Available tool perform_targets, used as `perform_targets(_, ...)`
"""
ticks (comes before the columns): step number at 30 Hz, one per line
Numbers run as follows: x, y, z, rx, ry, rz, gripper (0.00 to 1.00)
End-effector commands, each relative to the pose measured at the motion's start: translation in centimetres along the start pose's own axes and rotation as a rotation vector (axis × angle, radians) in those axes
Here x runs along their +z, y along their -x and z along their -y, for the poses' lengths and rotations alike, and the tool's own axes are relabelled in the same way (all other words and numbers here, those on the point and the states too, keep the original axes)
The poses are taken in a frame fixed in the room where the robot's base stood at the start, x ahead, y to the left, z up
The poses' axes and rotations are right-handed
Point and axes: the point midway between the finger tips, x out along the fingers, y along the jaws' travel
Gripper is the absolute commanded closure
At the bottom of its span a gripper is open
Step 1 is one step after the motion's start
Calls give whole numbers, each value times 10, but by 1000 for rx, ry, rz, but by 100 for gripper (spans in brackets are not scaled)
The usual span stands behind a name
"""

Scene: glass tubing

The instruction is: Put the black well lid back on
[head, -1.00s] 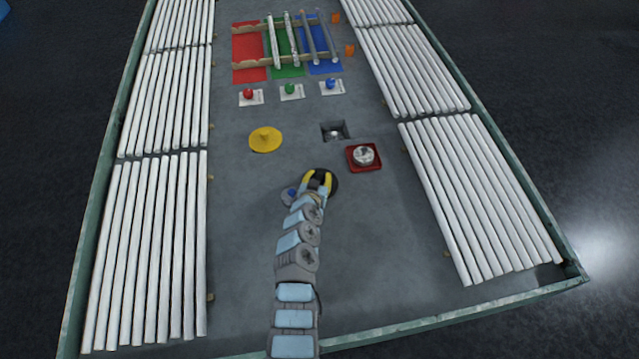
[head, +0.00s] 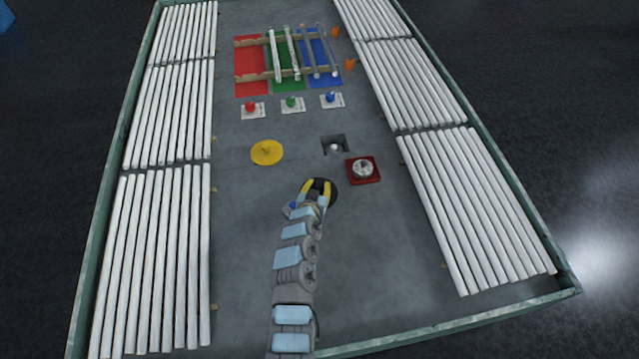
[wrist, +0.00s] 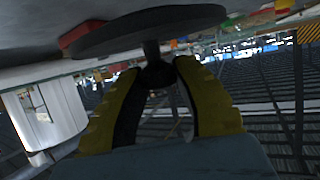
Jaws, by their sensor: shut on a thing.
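The black well lid (head: 332,192) is a round dark disc, mostly covered by my gripper in the head view. My gripper (head: 319,184) is shut on the lid's knob, its yellow and black fingers on either side. In the wrist view my gripper (wrist: 155,80) grips the dark knob, and the lid's disc (wrist: 150,32) spans the top of the picture. The square well (head: 334,145) is an open dark hole in the grey table, with a small pale ball in it. The lid is in front of the well and slightly left, apart from it.
A yellow disc (head: 267,152) lies to the left. Red, green and blue buttons (head: 291,104) and a tube rack (head: 287,74) stand behind. White tubes (head: 150,255) line both sides.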

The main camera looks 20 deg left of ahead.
Motion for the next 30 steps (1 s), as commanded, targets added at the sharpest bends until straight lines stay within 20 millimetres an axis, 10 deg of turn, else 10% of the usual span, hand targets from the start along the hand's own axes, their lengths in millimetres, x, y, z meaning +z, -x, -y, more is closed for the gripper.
perform_targets(30, -24, 131, -8, -1, 1, -2, 100)
